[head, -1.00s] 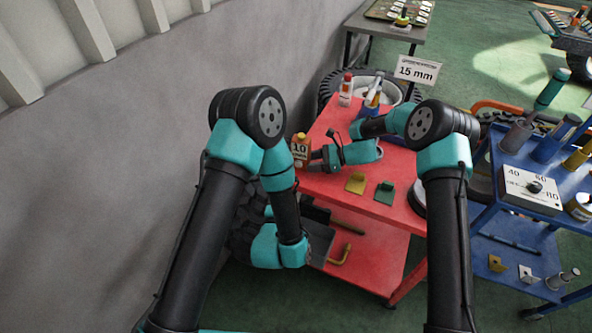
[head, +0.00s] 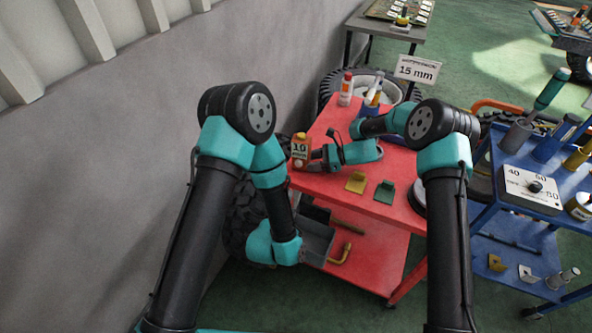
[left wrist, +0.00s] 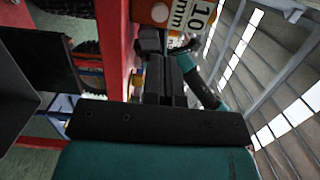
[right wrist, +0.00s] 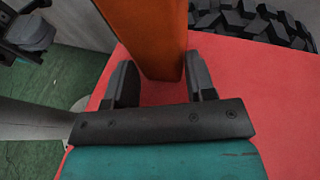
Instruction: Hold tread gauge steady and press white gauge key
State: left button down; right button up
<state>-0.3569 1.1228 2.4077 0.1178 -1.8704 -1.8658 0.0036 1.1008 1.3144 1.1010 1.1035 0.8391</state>
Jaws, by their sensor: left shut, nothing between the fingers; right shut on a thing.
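The tread gauge (head: 300,147) is an orange box with a pale "10 mm" label, standing at the left edge of the red cart top. Its round white key (left wrist: 160,12) sits below the label on the face seen in the left wrist view. My right gripper (right wrist: 160,75) is shut on the gauge, with a finger on each side. My left gripper (left wrist: 166,62) is shut and empty, pointing up toward the gauge's labelled face and apart from the key. In the head view the left fingers are hidden behind my left arm.
The red cart top (head: 330,185) also bears a yellow bracket (head: 355,183), a green bracket (head: 385,192) and bottles at the back. A dark tray (head: 316,240) lies on the lower shelf. A blue cart (head: 550,215) stands at the right and a grey wall at the left.

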aim_at(298, 165)
pick_arm(q)
jog(key=x, duration=1.1)
jog(key=shift+w+d, duration=0.15)
jog(key=shift+w, duration=0.7)
pick_arm(e)
jog(key=shift+o, duration=0.5)
pick_arm(q)
jog(key=shift+w+d, duration=0.1)
pick_arm(e)
jog(key=shift+o, duration=0.7)
jog(key=shift+s+a, duration=0.15)
jog(key=shift+s, duration=0.05)
pick_arm(q)
jog(key=shift+s, duration=0.6)
pick_arm(e)
jog(key=shift+c, duration=0.8)
pick_arm(q)
jog(key=v, duration=1.3)
jog(key=shift+s, duration=0.2)
pick_arm(e)
jog(key=shift+w, duration=0.2)
jog(key=shift+c, duration=0.5)
